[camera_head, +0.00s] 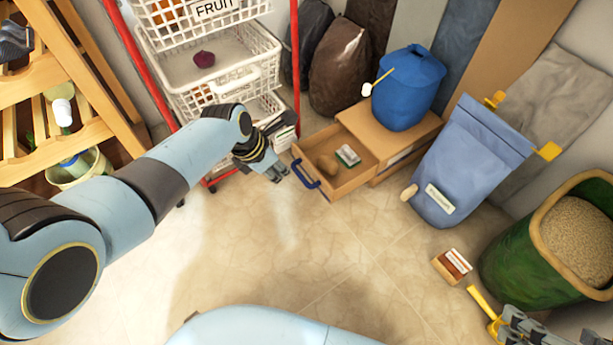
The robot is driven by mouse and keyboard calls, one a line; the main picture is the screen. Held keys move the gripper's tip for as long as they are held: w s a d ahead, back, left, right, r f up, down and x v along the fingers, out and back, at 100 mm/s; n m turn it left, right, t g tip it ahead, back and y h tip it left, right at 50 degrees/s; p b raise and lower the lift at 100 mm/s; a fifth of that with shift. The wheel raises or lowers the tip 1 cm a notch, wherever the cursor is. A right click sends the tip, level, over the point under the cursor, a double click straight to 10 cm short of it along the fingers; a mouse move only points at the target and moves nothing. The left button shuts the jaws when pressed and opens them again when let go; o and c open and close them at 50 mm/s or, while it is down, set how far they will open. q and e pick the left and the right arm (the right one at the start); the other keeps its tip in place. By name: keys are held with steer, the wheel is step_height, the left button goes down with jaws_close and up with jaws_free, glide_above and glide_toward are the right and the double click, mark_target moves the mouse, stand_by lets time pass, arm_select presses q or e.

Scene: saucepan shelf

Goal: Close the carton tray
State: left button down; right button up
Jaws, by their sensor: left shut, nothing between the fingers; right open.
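The carton tray (352,179) is a brown drawer pulled out of a low brown carton (392,150), with a blue handle (308,176) on its front. A brown lumpy item and a small green-and-white block lie inside it. My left gripper (280,173) is shut and empty just left of the blue handle, in front of the tray. I cannot tell whether its fingertips touch the handle. My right gripper (520,326) is open at the bottom right, partly cut off by the frame edge, far from the tray.
A blue container (409,88) stands on the carton. A red-framed basket rack (222,82) stands left of the tray, a blue bin (470,160) right of it. A green tub (525,262) and small box (453,266) are at the right. The central floor is clear.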

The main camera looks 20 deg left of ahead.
mark_target(304, 181)
steer(key=w+a+r+n+t+y+b, duration=0.2)
steer(key=w+r+t+b, duration=0.6)
steer(key=r+t, duration=0.45)
arm_select(q)
steer(key=w+d+f, duration=0.1)
steer(key=f, duration=0.1)
steer(key=w+d+f, duration=0.1)
steer(key=w+f, duration=0.1)
steer(key=f, duration=0.1)
steer(key=w+d+f, duration=0.2)
steer(key=f, duration=0.1)
steer(key=shift+w+d+b, duration=0.1)
steer(key=shift+b, duration=0.3)
steer(key=shift+w, duration=0.15)
arm_select(e)
step_height(304, 181, up, 13)
steer(key=a+n+t+y, duration=0.2)
steer(key=n+t+y, duration=0.1)
steer(key=t, duration=0.4)
steer(key=shift+w+y, duration=0.25)
steer(key=shift+y, duration=0.65)
arm_select(q)
steer(key=shift+d+r, duration=0.1)
arm_select(e)
steer(key=shift+r, duration=0.1)
